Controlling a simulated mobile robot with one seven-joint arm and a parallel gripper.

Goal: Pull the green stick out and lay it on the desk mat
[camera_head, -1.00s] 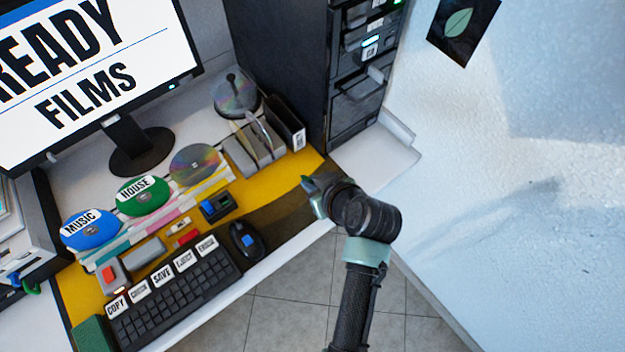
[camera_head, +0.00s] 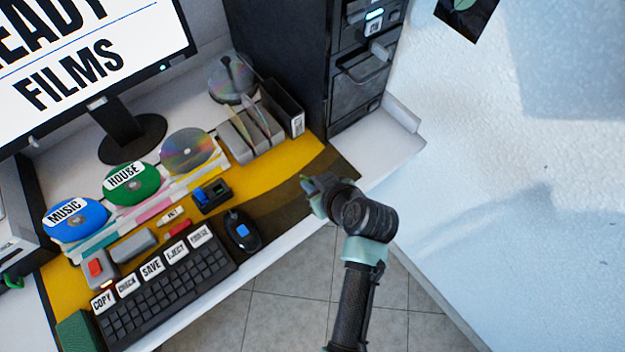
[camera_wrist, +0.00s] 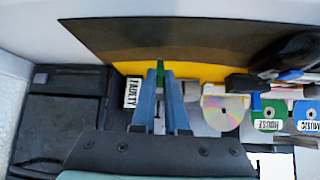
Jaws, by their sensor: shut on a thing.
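My gripper (camera_wrist: 161,88) is shut on the green stick (camera_wrist: 160,70), whose green end shows between the blue fingertips in the wrist view. Most of the stick is hidden by the fingers. In the head view my gripper (camera_head: 308,184) is over the right, dark part of the desk mat (camera_head: 290,206), near the desk's front edge. I cannot tell whether the stick touches the mat. The mat is yellow with dark bands, and its yellow part also shows in the wrist view (camera_wrist: 205,73).
A black mouse (camera_head: 241,234), a blue-black device (camera_head: 212,196) and a keyboard (camera_head: 165,298) lie left of my gripper. Grey disc slots (camera_head: 240,148) and a black holder (camera_head: 284,108) stand behind. A dark drawer tower (camera_head: 365,80) is at the back right. The mat's right part is clear.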

